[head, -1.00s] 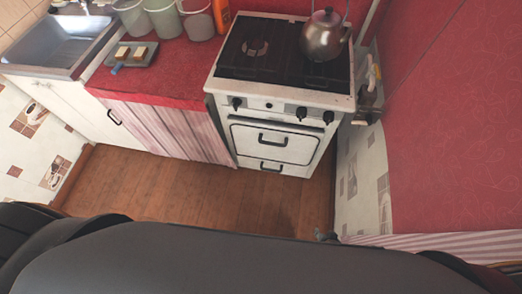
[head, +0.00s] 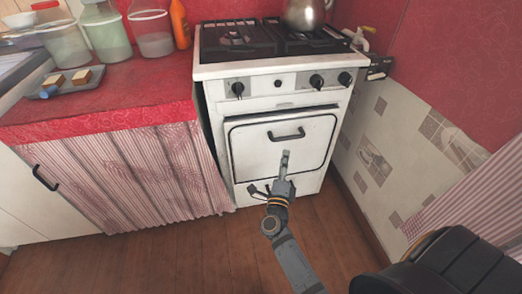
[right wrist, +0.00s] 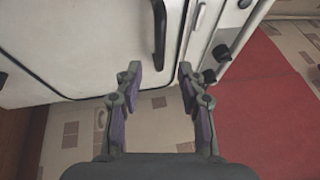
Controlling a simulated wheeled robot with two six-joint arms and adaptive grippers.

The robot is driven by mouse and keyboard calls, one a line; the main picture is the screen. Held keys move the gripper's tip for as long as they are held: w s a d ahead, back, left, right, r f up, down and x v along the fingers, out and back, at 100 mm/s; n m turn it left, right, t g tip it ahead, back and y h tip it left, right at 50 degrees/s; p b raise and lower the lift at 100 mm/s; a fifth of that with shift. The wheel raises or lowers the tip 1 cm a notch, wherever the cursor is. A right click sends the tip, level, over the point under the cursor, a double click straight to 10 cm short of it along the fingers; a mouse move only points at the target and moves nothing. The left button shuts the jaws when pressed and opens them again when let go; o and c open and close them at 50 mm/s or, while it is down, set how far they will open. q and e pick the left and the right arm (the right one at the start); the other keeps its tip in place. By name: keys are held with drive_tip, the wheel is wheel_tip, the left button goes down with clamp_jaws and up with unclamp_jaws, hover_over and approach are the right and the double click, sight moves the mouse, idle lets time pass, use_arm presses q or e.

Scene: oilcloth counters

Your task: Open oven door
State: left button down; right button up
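The white oven (head: 275,120) stands against the back wall with its door (head: 255,150) shut. The dark bar handle (head: 286,134) is near the top of the door, below the knobs. My right gripper (head: 285,158) is in front of the door, just below the handle in the head view. In the right wrist view the gripper (right wrist: 158,80) is open and empty, its two fingers spread apart. The handle (right wrist: 160,30) lies beyond the fingertips, roughly in line with the gap, and is not between them. My left gripper is not in view.
A kettle (head: 304,14) stands on the stove top (head: 265,40). Left of the oven is a red counter (head: 110,95) with a striped curtain (head: 130,175), buckets and a small tray (head: 70,83). A tiled wall (head: 385,150) is close on the right. The wooden floor (head: 170,255) in front is clear.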

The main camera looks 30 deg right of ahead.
sight(288, 137)
drive_tip(key=b+x, duration=0.1)
drive_tip(key=x, duration=0.9)
drive_tip(key=shift+w+d, duration=0.2)
drive_tip(key=shift+w, duration=0.05)
drive_tip(key=shift+c, duration=0.2)
clamp_jaws()
